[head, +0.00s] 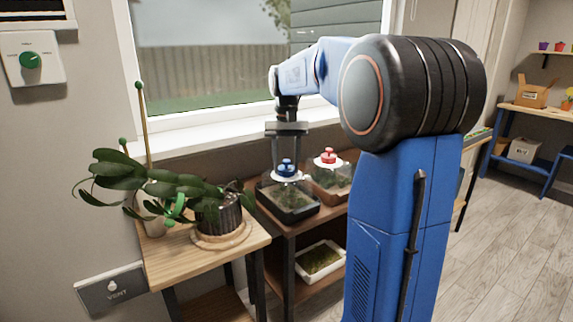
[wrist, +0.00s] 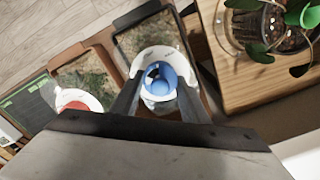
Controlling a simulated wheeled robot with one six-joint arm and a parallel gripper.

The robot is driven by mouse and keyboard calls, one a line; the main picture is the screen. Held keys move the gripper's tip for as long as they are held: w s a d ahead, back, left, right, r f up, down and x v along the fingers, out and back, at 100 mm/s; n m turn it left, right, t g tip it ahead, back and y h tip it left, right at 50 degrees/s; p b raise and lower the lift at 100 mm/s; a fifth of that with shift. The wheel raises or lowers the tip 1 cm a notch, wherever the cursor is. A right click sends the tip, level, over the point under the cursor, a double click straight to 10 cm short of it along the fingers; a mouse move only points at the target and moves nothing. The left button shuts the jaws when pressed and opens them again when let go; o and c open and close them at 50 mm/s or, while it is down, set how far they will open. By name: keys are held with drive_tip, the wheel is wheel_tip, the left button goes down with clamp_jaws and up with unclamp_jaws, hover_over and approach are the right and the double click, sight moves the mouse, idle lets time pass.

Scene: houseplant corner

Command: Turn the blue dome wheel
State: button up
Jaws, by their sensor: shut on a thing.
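The blue dome wheel (head: 287,168) sits on top of a clear dome over a dark tray (head: 297,216) of greenery on the shelf stand. In the wrist view the blue wheel (wrist: 158,80) has a white disc around it. My gripper (head: 286,160) points straight down from above, with its fingers on either side of the wheel. In the wrist view its two fingers (wrist: 158,92) are shut on the wheel. Part of the wheel's sides is hidden by the fingers.
A similar dome with a red wheel (head: 328,156) stands close on the right. A plant in a dark ribbed pot (head: 219,215) stands on the wooden table (head: 190,265) to the left, its leaves reaching out. A window is behind. A white tray (head: 319,260) lies on the lower shelf.

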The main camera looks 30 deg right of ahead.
drive_tip(key=shift+n, duration=1.6)
drive_tip(key=o, duration=1.1)
drive_tip(key=shift+r, duration=0.1)
wheel_tip(320, 180, up, 17)
drive_tip(key=shift+r, duration=0.1)
